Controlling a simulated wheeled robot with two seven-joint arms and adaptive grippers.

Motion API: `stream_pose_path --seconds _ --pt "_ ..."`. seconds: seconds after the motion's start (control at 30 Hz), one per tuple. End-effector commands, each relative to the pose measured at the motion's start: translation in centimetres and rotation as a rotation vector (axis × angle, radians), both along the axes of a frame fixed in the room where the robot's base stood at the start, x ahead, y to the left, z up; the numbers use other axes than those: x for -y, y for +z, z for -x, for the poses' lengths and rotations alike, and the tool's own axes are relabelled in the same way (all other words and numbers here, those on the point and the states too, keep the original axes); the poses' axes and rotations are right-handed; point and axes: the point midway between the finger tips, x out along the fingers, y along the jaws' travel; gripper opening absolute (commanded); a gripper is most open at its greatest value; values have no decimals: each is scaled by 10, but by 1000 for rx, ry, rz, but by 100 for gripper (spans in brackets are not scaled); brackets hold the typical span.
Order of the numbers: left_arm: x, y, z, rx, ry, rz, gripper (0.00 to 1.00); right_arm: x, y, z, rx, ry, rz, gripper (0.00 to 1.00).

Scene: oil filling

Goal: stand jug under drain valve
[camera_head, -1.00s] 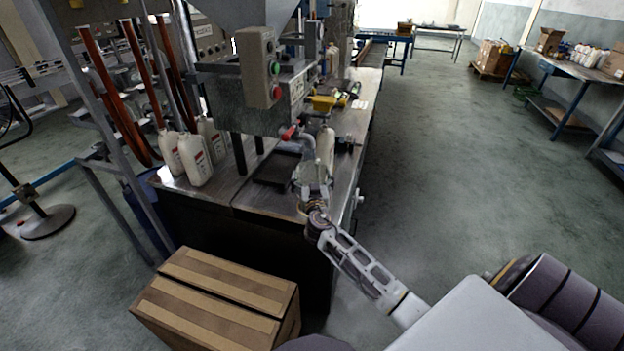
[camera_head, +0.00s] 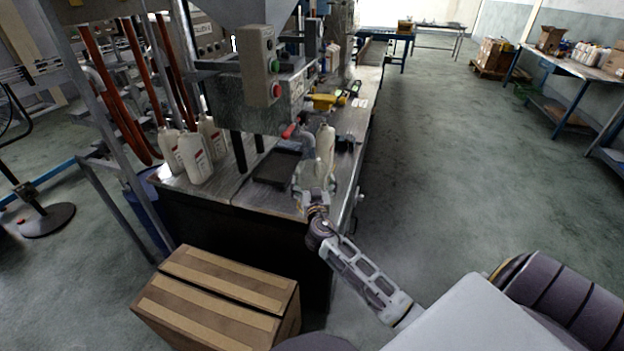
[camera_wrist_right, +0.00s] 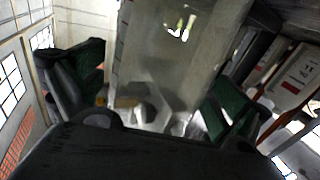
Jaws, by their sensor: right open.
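The drain valve (camera_head: 306,143) is a grey bent pipe with a red handle (camera_head: 290,130) on the front of the filling machine. A pale jug (camera_head: 326,141) is just right of the valve, above or on the bench; its lower part is hidden by my right gripper. My right gripper (camera_head: 316,172) is open in front of the jug, over the bench edge. Its two green-padded fingers (camera_wrist_right: 150,95) are spread in the right wrist view, with a large greyish surface between them that I cannot identify surely. My left gripper is out of view.
A dark square tray (camera_head: 276,168) lies on the bench below the machine. Several labelled white jugs (camera_head: 194,158) stand left of it. A control box (camera_head: 260,66) overhangs the bench. A cardboard box (camera_head: 218,298) is on the floor in front. Floor to the right is clear.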

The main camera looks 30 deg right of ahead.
Motion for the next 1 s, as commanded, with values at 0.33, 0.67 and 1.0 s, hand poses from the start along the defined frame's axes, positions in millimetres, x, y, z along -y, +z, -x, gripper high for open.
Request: stream_pose_path --seconds 0.33,0.67,1.0 --pt "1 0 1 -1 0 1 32 -17 -1 32 -1 1 -2 100" --pt "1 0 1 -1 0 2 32 -31 -1 60 0 1 -1 100" --pt "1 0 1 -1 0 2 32 -40 0 77 0 1 -1 100"
